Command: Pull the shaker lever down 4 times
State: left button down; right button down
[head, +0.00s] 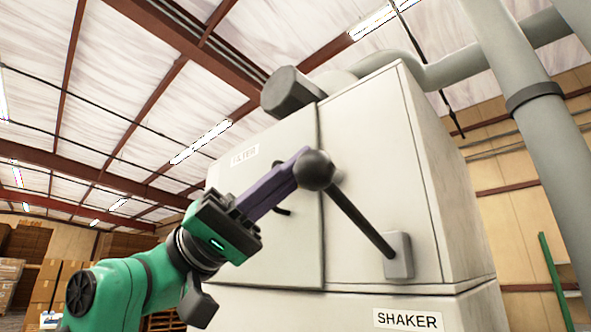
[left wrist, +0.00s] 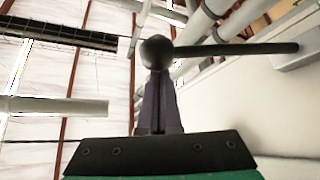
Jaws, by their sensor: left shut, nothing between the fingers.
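The shaker lever is a dark rod (head: 360,222) with a black ball knob (head: 314,170), set in a grey pivot block (head: 398,256) above the "SHAKER" label (head: 407,320). It tilts up and to the left from the block. My left gripper (head: 298,172) is shut and empty, its purple fingers reaching up to the knob and meeting its edge in the head view. In the left wrist view the knob (left wrist: 157,52) stands at the tips of the closed fingers (left wrist: 158,105). Whether they touch it is hard to tell. My right gripper is not in view.
The large pale cabinet (head: 370,140) fills the middle right. A dark handle (head: 283,211) sits on its door behind my fingers, and a grey cylinder (head: 290,92) juts out above. Thick pipes (head: 520,80) run at the right. Stacked boxes (head: 45,280) stand far left.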

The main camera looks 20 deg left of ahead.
pick_arm(q)
jog(key=shift+s+f+m, duration=0.1)
jog(key=shift+f+m, duration=0.2)
jog(key=shift+f, duration=0.05)
jog(key=shift+f+g+b, duration=0.1)
jog(key=shift+g+b, duration=0.25)
jog(key=shift+g, duration=0.15)
notch_tip(320, 180, down, 13)
jog(key=m+g+y+b, duration=0.1)
jog(key=m+g+b, duration=0.6)
jog(key=m+b, duration=0.3)
jog(key=shift+s+a+f+g+b, duration=0.25)
jog(key=shift+s+g+b, duration=0.15)
jog(key=shift+b, duration=0.9)
jog(key=shift+r, duration=0.1)
